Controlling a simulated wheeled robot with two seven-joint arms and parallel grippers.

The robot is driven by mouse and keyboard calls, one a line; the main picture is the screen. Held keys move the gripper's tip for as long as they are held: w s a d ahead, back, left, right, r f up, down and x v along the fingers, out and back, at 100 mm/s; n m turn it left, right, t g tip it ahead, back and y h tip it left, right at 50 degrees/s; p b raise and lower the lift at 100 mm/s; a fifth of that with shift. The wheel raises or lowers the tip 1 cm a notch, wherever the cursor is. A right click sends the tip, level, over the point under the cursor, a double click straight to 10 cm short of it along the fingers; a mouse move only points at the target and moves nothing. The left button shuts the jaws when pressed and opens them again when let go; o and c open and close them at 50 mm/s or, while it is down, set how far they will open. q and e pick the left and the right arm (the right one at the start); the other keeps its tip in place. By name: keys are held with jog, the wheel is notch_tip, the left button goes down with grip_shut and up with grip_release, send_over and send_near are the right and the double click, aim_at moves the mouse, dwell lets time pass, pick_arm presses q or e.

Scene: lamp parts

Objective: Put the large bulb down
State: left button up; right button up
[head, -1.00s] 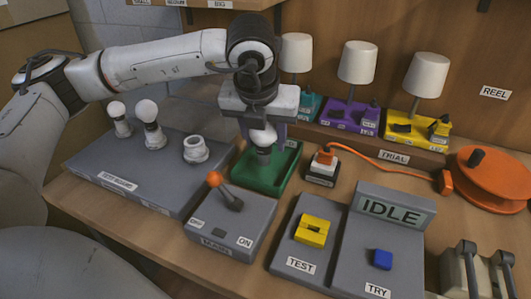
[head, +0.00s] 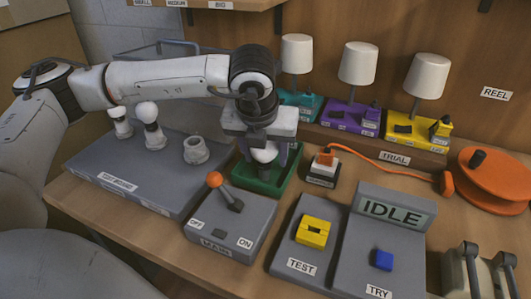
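The large bulb (head: 264,153) has a white globe and a dark base. It is upright in the head view, low over the green tray (head: 266,187). My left gripper (head: 265,152) points down from above, with its fingers around the globe, shut on it. The gripper hides the top of the globe. I cannot tell whether the bulb's base touches the tray floor.
Left of the tray, a grey rack (head: 130,184) holds two bulbs and an empty white socket (head: 195,150). An orange-knobbed lever (head: 215,180) stands in front. An orange-topped plug block (head: 323,168) is close on the right. Three lamps stand behind.

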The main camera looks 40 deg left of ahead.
pick_arm(q)
jog(key=shift+r, duration=0.3)
jog(key=v, duration=1.1)
jog(key=shift+s+r, duration=0.2)
jog(key=shift+r, duration=0.1)
jog(key=shift+d, duration=0.2)
